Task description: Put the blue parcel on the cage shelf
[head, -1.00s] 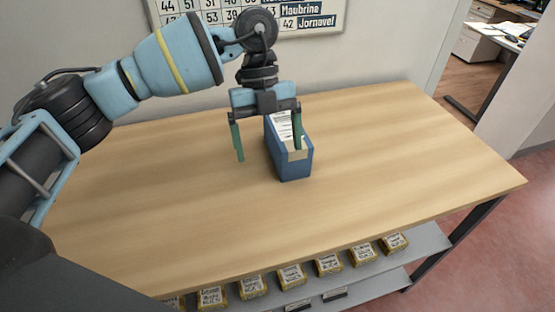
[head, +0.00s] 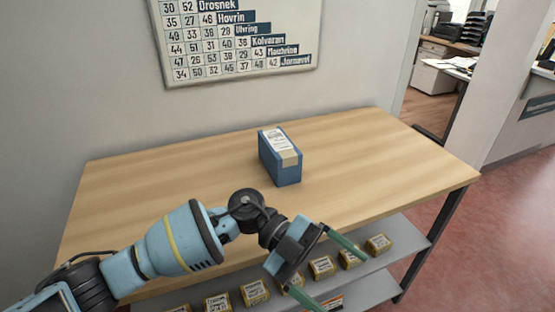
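The blue parcel (head: 285,168) stands upright on the wooden counter (head: 190,175), right of its middle. It has a white label and a tan strip on top. My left gripper (head: 338,272) is open and empty. It is in front of the counter's front edge, over the lower shelf, with its green fingers spread and pointing right. It is well apart from the parcel. My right gripper is not in view. No cage shelf can be made out.
Several small yellow-brown packages (head: 321,266) sit on the grey shelf (head: 405,243) under the counter. A chart (head: 240,45) hangs on the wall behind. The counter around the parcel is clear. Reddish floor (head: 455,240) lies open at the right.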

